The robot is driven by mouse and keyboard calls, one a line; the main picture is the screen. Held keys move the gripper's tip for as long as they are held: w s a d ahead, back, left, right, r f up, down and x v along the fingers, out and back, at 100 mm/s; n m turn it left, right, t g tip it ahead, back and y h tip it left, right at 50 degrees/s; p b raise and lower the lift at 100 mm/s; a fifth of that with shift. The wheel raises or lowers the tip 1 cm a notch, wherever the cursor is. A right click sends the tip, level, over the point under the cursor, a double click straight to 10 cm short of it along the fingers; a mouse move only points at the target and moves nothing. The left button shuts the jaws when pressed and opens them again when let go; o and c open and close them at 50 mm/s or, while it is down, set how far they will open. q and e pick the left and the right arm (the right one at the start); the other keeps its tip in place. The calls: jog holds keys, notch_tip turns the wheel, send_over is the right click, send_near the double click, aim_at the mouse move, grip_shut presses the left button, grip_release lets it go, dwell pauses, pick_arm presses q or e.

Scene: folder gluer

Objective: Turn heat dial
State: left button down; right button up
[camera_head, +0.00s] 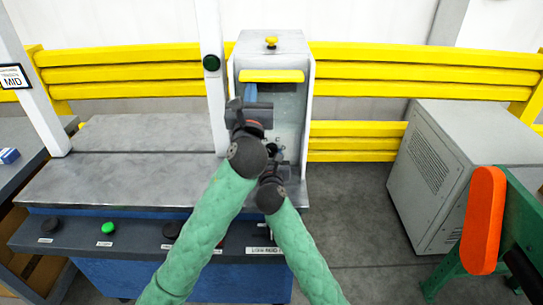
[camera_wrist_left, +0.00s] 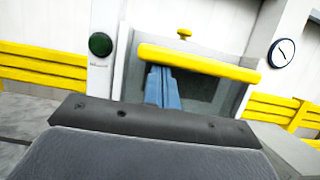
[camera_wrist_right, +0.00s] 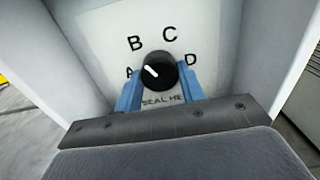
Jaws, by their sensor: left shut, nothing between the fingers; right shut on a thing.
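The heat dial (camera_wrist_right: 158,72) is a round black knob with a white mark, on a white panel lettered A, B, C and D. Its mark points up and left, between A and B. The label below it reads "SEAL HE", the rest hidden. My right gripper (camera_wrist_right: 160,90) has its blue fingers on either side of the dial and is shut on it. In the head view the dial is mostly hidden behind my arms. My left gripper (camera_wrist_left: 162,86) is shut and empty, its blue fingers together near the yellow bar (camera_wrist_left: 195,63) of the grey housing (camera_head: 270,45).
A white post with a green button (camera_head: 211,63) stands left of the housing. The grey bench (camera_head: 140,135) has several front knobs and a lit green button (camera_head: 108,228). A grey cabinet (camera_head: 440,165) and an orange lever (camera_head: 483,220) are at the right.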

jog(key=shift+n, duration=0.3)
jog(key=n, duration=1.1)
jog(key=shift+d, duration=0.1)
jog(key=shift+n, duration=0.3)
dwell(0.4)
jog(key=o, duration=1)
jog(key=s, duration=1.2)
